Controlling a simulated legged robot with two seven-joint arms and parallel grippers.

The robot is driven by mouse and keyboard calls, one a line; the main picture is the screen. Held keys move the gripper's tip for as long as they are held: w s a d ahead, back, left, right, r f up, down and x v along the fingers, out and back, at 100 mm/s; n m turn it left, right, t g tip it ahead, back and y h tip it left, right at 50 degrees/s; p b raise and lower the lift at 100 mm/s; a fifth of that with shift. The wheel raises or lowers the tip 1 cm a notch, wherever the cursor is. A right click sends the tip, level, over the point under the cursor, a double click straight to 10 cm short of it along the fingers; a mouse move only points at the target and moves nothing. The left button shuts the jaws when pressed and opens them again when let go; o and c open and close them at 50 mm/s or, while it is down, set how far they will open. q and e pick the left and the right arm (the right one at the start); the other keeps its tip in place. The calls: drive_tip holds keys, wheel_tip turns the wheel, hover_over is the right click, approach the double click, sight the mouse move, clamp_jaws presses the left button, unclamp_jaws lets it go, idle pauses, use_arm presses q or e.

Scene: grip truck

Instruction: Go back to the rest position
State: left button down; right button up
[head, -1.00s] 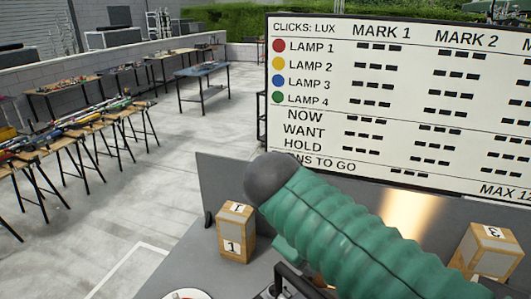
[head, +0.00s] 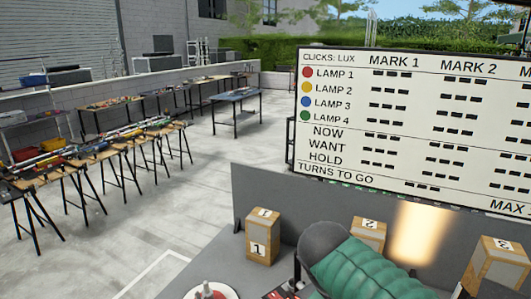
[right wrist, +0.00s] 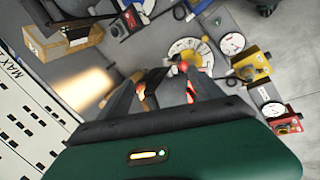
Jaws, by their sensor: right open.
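My right gripper (right wrist: 160,78) shows in the right wrist view as two dark grey fingers, apart and open, above the grey bench top. I see nothing held between the fingers; a red ball knob (right wrist: 183,67) shows close to one fingertip, and I cannot tell whether they touch. In the head view a green ribbed section of my arm with a dark grey rounded joint fills the bottom middle, hiding part of the bench. No gripper fingers show there, and my left gripper is not in view.
Wooden blocks numbered 1 (head: 262,238) and 2 (head: 368,233) stand before the grey panel (head: 285,200); another stands at right. A lettered board (head: 345,153) rises behind. The right wrist view shows a yellow box (right wrist: 252,67), a red box (right wrist: 282,115) and white dials (right wrist: 232,44).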

drive_tip(key=s+d+f+m+y, duration=0.1)
drive_tip(key=s+f+m, duration=0.1)
drive_tip(key=f, duration=0.6)
drive_tip(key=s+d+f+m+y+b, duration=0.1)
drive_tip(key=s+f, duration=0.3)
drive_tip(key=f, duration=0.4)
drive_tip(key=s+d+f+m+y, duration=0.2)
drive_tip(key=s+f+m, duration=0.1)
drive_tip(key=f, duration=0.5)
drive_tip(key=shift+f+m, duration=0.3)
